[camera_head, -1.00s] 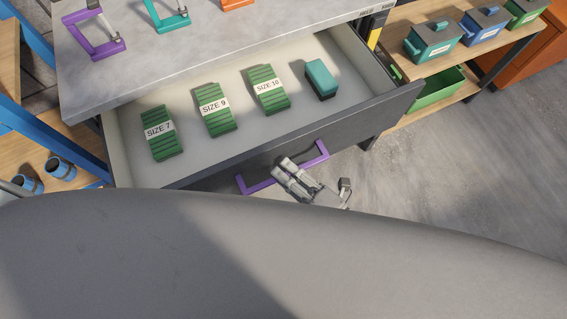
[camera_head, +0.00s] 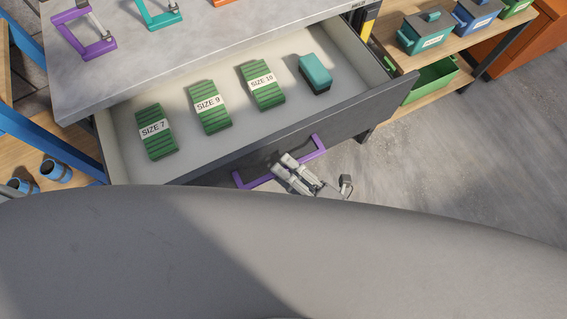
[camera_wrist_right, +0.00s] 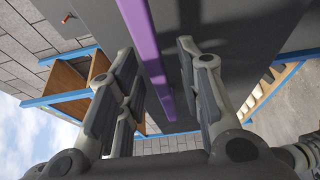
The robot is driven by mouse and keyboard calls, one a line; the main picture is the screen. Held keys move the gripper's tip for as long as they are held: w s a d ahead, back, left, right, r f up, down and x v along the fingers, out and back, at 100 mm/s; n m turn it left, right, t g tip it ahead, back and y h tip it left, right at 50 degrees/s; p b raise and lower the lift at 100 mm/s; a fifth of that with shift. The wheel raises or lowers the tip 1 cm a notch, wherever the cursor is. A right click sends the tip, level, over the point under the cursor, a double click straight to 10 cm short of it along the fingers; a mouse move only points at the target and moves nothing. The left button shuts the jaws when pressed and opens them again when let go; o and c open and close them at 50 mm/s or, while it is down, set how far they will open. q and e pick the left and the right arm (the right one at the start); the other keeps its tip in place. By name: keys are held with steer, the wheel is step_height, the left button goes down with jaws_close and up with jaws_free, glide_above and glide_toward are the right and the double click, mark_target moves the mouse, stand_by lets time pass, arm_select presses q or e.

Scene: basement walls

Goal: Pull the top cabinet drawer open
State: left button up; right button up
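The top cabinet drawer (camera_head: 349,118) is pulled well out, its dark front below the grey cabinet top. A purple bar handle (camera_head: 249,181) is on its front and also crosses the right wrist view (camera_wrist_right: 147,48). My right gripper (camera_head: 281,162) is at the middle of the handle in the head view. In the right wrist view its fingers (camera_wrist_right: 158,55) are spread on either side of the handle, with visible gaps, so it is open around the bar and not clamped. My left gripper is not in view.
The drawer holds green bundles labelled SIZE 7 (camera_head: 157,145), SIZE 9 (camera_head: 210,116) and SIZE 10 (camera_head: 262,98), plus a teal block (camera_head: 316,72). Clamps lie on the cabinet top (camera_head: 200,45). A wooden shelf (camera_head: 400,112) with bins stands at right; floor (camera_head: 460,160) is clear.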

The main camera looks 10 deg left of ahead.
steer(key=v, duration=1.1)
steer(key=shift+w, duration=0.1)
